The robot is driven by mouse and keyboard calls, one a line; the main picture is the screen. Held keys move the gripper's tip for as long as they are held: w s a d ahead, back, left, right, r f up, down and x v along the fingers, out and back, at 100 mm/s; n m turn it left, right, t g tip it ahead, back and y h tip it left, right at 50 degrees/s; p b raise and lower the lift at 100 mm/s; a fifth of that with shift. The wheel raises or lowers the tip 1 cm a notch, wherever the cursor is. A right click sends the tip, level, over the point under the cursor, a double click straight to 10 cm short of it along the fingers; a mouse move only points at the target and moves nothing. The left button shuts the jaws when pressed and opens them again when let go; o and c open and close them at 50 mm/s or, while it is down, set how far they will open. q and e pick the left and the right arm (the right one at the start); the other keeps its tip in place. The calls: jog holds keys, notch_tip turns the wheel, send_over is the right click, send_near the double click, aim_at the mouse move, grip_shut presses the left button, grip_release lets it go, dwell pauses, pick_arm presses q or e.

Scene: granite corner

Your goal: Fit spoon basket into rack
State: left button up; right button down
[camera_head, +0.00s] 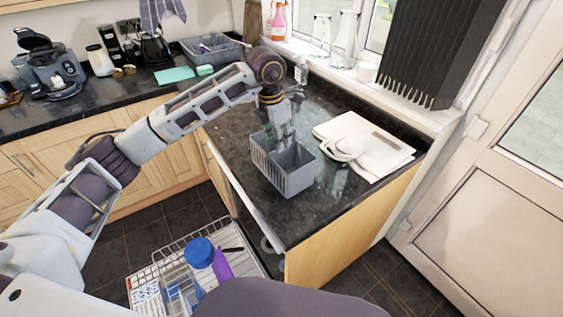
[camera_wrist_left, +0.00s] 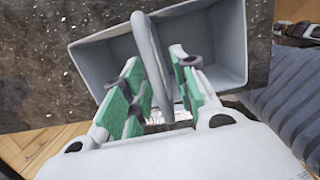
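The grey spoon basket (camera_head: 297,178), a two-compartment box with slotted sides and a central handle, stands on the dark granite counter. My left gripper (camera_head: 281,143) reaches down into it from above. In the left wrist view, the basket (camera_wrist_left: 218,45) lies beneath the gripper. The green-padded fingers (camera_wrist_left: 160,95) are apart, one on each side of the upright handle, with visible gaps beside it. The white wire rack (camera_head: 143,284) is pulled out low below the counter, holding a blue-topped item, a purple item and other dishes. My right gripper is not in view.
White plates or boards and a cup (camera_head: 365,147) lie on the counter right of the basket. A grey dish tub (camera_head: 212,50) stands at the back. Glass jugs (camera_head: 345,40) stand on the windowsill. The counter's front edge lies between basket and rack.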

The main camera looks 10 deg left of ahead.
aim_at(282, 154)
pick_arm(q)
jog(key=shift+f, duration=0.15)
jog(key=shift+w+d+f, duration=0.1)
jog(key=shift+f, duration=0.55)
jog(key=f, duration=0.1)
jog(key=f+p, duration=0.1)
jog(key=shift+w+d+f, duration=0.15)
jog(key=shift+w+f, duration=0.05)
jog(key=shift+f, duration=0.5)
jog(key=shift+c, duration=0.6)
grip_shut()
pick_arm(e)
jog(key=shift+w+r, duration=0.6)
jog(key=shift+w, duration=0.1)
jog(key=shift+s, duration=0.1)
